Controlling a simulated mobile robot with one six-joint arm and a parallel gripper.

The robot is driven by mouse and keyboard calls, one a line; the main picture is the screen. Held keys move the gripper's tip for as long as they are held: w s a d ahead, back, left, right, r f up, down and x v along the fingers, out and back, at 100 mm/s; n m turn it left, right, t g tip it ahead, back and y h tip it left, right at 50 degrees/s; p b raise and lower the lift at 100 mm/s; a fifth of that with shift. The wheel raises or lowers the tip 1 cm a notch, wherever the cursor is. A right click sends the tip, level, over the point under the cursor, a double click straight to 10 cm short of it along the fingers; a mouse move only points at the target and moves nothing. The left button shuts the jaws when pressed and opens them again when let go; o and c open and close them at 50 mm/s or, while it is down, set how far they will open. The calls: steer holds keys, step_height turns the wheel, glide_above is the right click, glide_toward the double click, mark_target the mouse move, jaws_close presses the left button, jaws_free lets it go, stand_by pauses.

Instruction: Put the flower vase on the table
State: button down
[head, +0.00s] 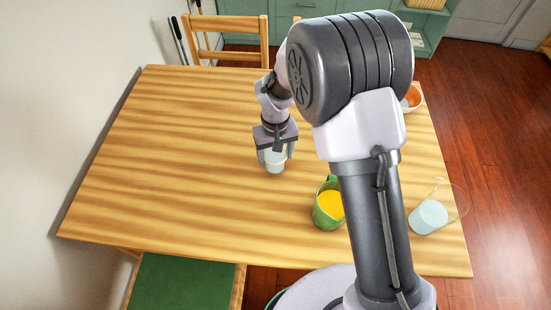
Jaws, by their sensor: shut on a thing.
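My gripper (275,153) points down over the middle of the wooden table (180,150). It is shut on a small pale blue-white vessel (275,167), which looks like the flower vase. The fingers hide its upper part, and no flowers show. The vessel looks upright, its base at or just above the tabletop; I cannot tell whether it touches.
A green cup with yellow contents (327,212) stands right of and nearer than the gripper. A clear vessel with pale contents (430,216) is near the table's right edge. The table's left half is clear.

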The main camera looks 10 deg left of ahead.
steer(key=shift+f, duration=0.55)
steer(key=shift+f, duration=0.15)
steer(key=shift+c, duration=1.1)
jaws_free()
